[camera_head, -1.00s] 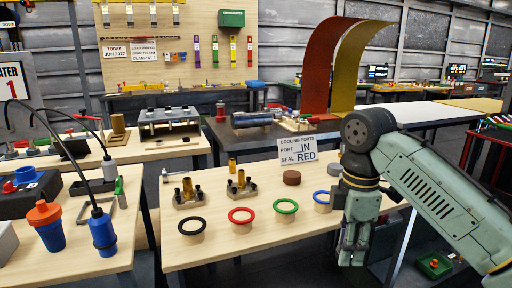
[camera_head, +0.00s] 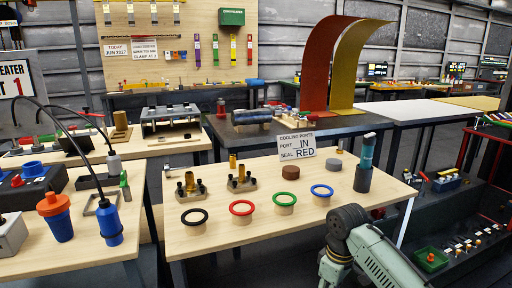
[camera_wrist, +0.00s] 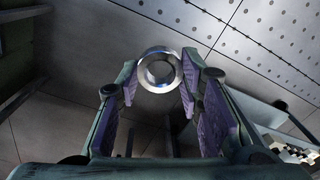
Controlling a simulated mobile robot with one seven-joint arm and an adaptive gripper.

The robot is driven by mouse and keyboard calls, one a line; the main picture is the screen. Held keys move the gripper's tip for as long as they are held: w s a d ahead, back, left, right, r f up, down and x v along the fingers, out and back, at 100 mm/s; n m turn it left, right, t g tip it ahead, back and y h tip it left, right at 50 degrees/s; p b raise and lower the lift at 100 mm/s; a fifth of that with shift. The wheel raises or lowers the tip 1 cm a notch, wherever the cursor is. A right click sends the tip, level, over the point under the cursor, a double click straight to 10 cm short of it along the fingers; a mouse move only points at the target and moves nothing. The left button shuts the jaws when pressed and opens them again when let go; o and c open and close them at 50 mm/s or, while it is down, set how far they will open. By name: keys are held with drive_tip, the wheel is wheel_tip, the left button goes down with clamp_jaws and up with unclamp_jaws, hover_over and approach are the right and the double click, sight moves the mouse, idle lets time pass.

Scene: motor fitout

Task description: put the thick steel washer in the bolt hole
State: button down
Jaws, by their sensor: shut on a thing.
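The thick steel washer (camera_wrist: 142,76) is a shiny ring in the wrist view. My gripper (camera_wrist: 159,72) is shut on it, with a purple-padded finger on each side. The washer's open middle faces the wrist camera, and grey floor plates show behind it. In the head view only part of my arm shows at the lower right; my gripper and the washer are out of that view. I cannot make out the bolt hole in either view.
A wooden table (camera_head: 335,225) carries coloured seal rings, including a red ring (camera_head: 241,207), two brass-fitted blocks and a sign (camera_head: 296,146). A green bin (camera_head: 431,260) sits low at the right.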

drive_tip(key=s+a+f+m, duration=0.1)
drive_tip(key=a+f+m, duration=0.2)
drive_tip(key=a+f, duration=0.3)
drive_tip(key=s+a+f+m, duration=0.1)
drive_tip(key=a+f+m, duration=0.2)
drive_tip(key=a+f, duration=0.4)
drive_tip(key=s+a+f+m, duration=0.2)
drive_tip(key=a+f, duration=0.4)
drive_tip(key=f, duration=1.1)
drive_tip(key=shift+a+m, duration=0.25)
drive_tip(key=shift+m, duration=0.15)
drive_tip(key=shift+d, duration=0.2)
